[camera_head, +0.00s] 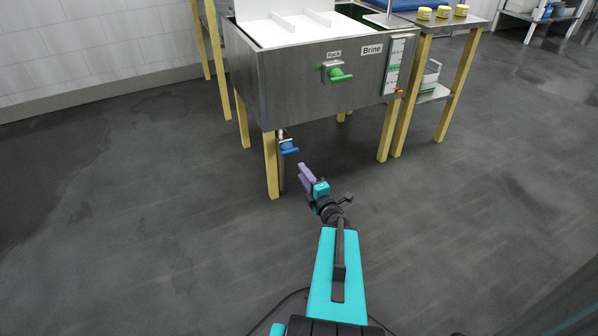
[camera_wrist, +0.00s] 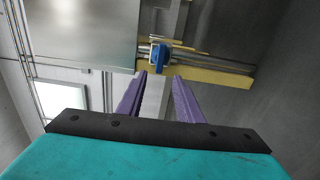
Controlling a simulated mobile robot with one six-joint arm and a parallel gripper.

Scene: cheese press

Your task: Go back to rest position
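My gripper (camera_head: 306,176) has purple fingers and is stretched out low in front of the steel brine tank, near its front left yellow leg. In the wrist view my gripper (camera_wrist: 157,88) shows its two fingers apart with nothing between them. A blue valve handle (camera_head: 288,147) on a pipe under the tank lies just beyond the fingertips. The blue handle also shows in the wrist view (camera_wrist: 161,56), ahead of the fingers, and I see no grip on it.
A side table with yellow jars (camera_head: 443,12) stands to the right. The dark floor (camera_head: 120,220) is clear to the left and right of my arm.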

